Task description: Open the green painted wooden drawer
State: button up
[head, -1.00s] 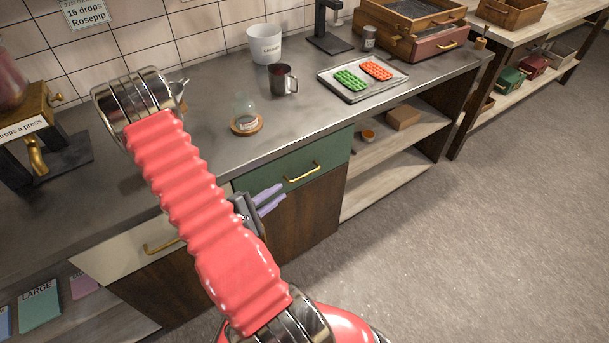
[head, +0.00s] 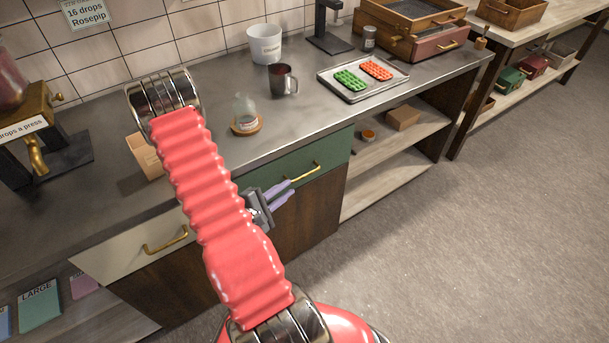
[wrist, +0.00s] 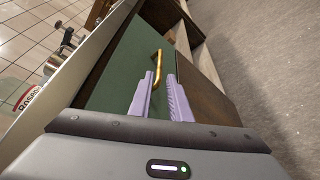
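The green drawer (head: 334,152) is set under the counter's front edge and looks closed. Its brass bar handle (head: 304,173) is on its front, partly behind my fingertips in the head view. In the wrist view the green front (wrist: 126,70) fills the middle, and the brass handle (wrist: 158,58) lies just beyond the left fingertip. My gripper (head: 290,186) has lilac fingers and is in front of the drawer. In the wrist view my gripper (wrist: 163,78) has a small gap between its fingers, with nothing seen held. Whether a finger touches the handle is unclear.
A cream drawer with a brass handle (head: 166,241) is to the left. On the counter (head: 300,120) stand a glass bottle (head: 245,112), a metal mug (head: 282,80), a white pot (head: 264,44) and a tray (head: 400,84) with moulds. Open floor (head: 460,240) lies to the right.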

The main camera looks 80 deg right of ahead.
aim_at(301, 178)
jog(key=x, duration=1)
jog(key=shift+c, duration=0.7)
grip_shut()
